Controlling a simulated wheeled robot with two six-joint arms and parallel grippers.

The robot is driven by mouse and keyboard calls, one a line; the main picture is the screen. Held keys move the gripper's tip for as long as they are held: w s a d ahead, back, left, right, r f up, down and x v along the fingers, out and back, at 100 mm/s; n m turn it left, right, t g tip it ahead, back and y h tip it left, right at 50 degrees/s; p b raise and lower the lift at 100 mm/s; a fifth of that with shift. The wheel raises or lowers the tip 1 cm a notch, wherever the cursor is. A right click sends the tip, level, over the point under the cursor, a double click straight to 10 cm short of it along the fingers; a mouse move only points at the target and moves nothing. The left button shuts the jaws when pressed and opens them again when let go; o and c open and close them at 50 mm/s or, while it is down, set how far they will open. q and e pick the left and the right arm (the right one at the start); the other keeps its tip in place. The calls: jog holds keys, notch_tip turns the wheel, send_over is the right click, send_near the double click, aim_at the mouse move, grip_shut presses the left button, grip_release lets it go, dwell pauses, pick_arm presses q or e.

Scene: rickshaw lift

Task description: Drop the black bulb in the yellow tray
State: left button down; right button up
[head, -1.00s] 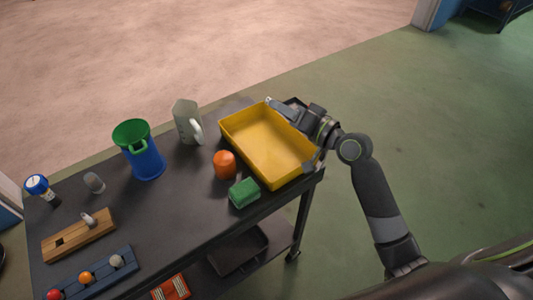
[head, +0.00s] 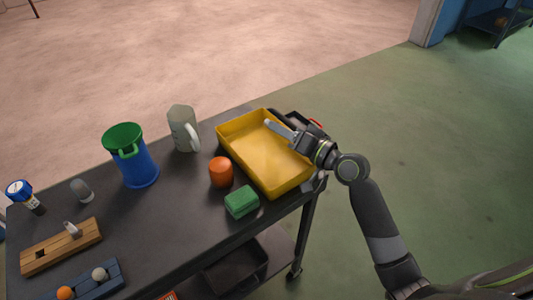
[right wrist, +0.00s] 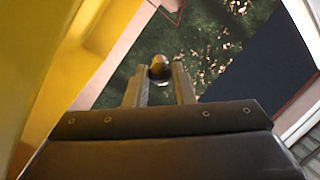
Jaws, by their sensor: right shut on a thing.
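The yellow tray (head: 243,166) is at the right end of the dark table in the head view. Its yellow wall also fills the left of the right wrist view (right wrist: 50,60). My right gripper (head: 275,128) reaches from the right over the tray's far right side, its fingers pointing left above the tray. In the right wrist view its fingers (right wrist: 159,88) are shut on a small, dark, shiny round bulb (right wrist: 159,69) at their tips. The bulb is too small to make out in the head view. My left gripper is not in view.
An orange cylinder (head: 221,172) and a green block (head: 241,202) stand beside the tray's left side. A grey jug (head: 182,130), a blue bucket (head: 137,165) with green rim, and a wooden holder (head: 60,247) are further left. A dark object partly hidden by my gripper lies behind the tray.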

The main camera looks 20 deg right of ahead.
jog(key=o, duration=0.8)
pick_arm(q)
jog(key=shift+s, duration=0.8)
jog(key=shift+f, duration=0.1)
pick_arm(e)
jog(key=shift+s, duration=0.1)
pick_arm(q)
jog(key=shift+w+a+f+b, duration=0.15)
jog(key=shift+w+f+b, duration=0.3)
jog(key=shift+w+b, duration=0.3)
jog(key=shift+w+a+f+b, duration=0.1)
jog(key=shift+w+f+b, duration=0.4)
jog(key=shift+b, duration=0.45)
pick_arm(e)
jog(key=shift+v, duration=8.6)
jog(key=shift+d, duration=0.1)
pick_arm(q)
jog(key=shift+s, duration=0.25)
